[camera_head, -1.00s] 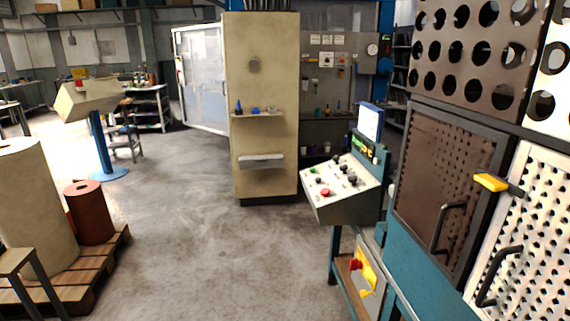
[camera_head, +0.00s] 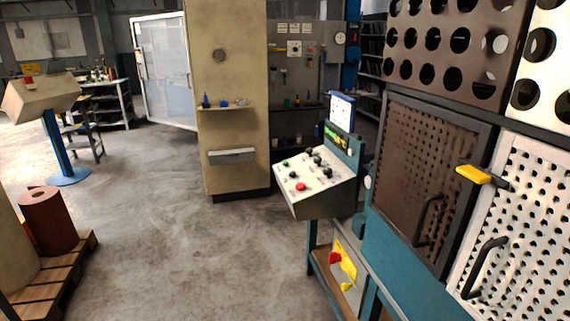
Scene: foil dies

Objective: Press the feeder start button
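A sloped control panel (camera_head: 312,182) stands right of centre, at the left end of the teal machine. Its pale face carries a green button (camera_head: 285,163) near the far left, a red button (camera_head: 300,187) near the front edge, and several black knobs or buttons (camera_head: 321,161). A beige box (camera_head: 42,97) on a blue post stands at the far left, with a small red part (camera_head: 28,82) on top. I cannot read labels, so which button is the feeder start is not clear. Neither of my grippers is in view.
A beige cabinet column (camera_head: 228,125) stands behind the panel. Perforated doors with black handles (camera_head: 427,220) and a yellow-ended lever (camera_head: 473,174) line the right. A pallet (camera_head: 50,280) with rolls (camera_head: 48,222) is at lower left. The grey floor (camera_head: 190,255) between is clear.

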